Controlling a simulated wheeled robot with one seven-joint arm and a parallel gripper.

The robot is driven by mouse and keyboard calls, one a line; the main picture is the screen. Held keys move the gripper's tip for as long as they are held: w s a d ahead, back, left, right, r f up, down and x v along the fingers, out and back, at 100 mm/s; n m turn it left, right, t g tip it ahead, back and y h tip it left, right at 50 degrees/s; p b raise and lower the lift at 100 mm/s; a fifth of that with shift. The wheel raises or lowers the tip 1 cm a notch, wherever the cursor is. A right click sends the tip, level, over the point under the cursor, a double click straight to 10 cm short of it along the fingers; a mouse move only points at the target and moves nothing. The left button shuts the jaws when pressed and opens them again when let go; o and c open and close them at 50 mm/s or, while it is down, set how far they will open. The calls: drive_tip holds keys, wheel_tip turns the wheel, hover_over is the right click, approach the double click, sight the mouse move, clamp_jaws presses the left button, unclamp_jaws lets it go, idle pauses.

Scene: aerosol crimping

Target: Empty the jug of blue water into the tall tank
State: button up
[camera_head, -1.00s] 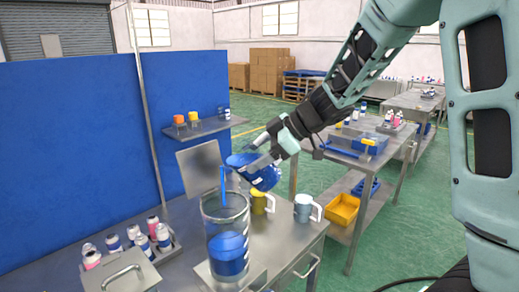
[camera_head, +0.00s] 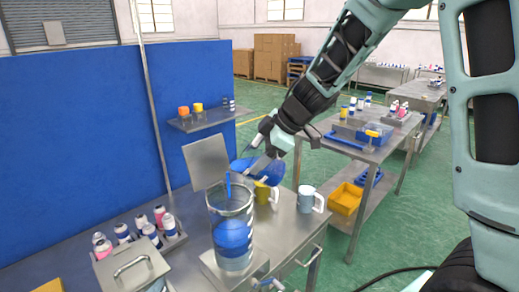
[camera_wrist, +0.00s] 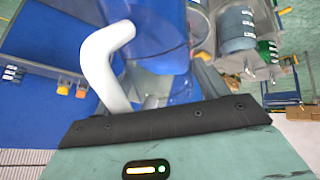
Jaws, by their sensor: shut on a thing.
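My gripper (camera_head: 264,152) is shut on the jug (camera_head: 262,171), which is strongly tilted with its mouth toward the left. Blue water shows inside it, and a blue stream (camera_head: 228,186) drops from its lip into the tall tank (camera_head: 217,250). The tank is clear, upright and partly filled with blue water (camera_head: 233,238). In the wrist view, the jug's white handle (camera_wrist: 106,62) stands in front of its blue body (camera_wrist: 160,40). The fingertips on the handle are mostly hidden.
A yellow mug (camera_head: 262,193) and a grey mug (camera_head: 311,200) stand right of the tank. An upright metal panel (camera_head: 205,160) is close behind. A rack of small cans (camera_head: 150,235) and a lidded metal box (camera_head: 130,268) are at the left.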

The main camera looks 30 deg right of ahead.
sight(233, 167)
drive_tip(key=shift+w+a+f+n+g+h+p, duration=0.2)
drive_tip(key=shift+a+g+h+p, duration=0.5)
drive_tip(key=shift+p, duration=2.65)
drive_tip(key=shift+w+a+f+n+h+p, duration=0.3)
drive_tip(key=shift+h+p, duration=0.8)
drive_tip(key=shift+p, duration=2.2)
drive_tip(key=shift+s+a, duration=0.15)
drive_tip(key=shift+a, duration=0.2)
drive_tip(key=shift+w+a+f+g+h, duration=0.1)
drive_tip(key=shift+w+a+g+h, duration=0.1)
drive_tip(key=shift+a+h, duration=0.4)
drive_tip(key=shift+w+a+f+g+h, duration=0.1)
drive_tip(key=shift+a+g+h, duration=0.15)
drive_tip(key=shift+h, duration=0.55)
drive_tip(key=shift+w+a+r+n+g+h, duration=0.2)
drive_tip(key=shift+w+a+g+h, duration=0.05)
drive_tip(key=shift+a+h, duration=0.6)
drive_tip(key=shift+w+a+r+n+g+h, duration=0.2)
drive_tip(key=shift+a+h, duration=0.4)
drive_tip(key=shift+h, duration=0.35)
drive_tip(key=shift+a, duration=0.2)
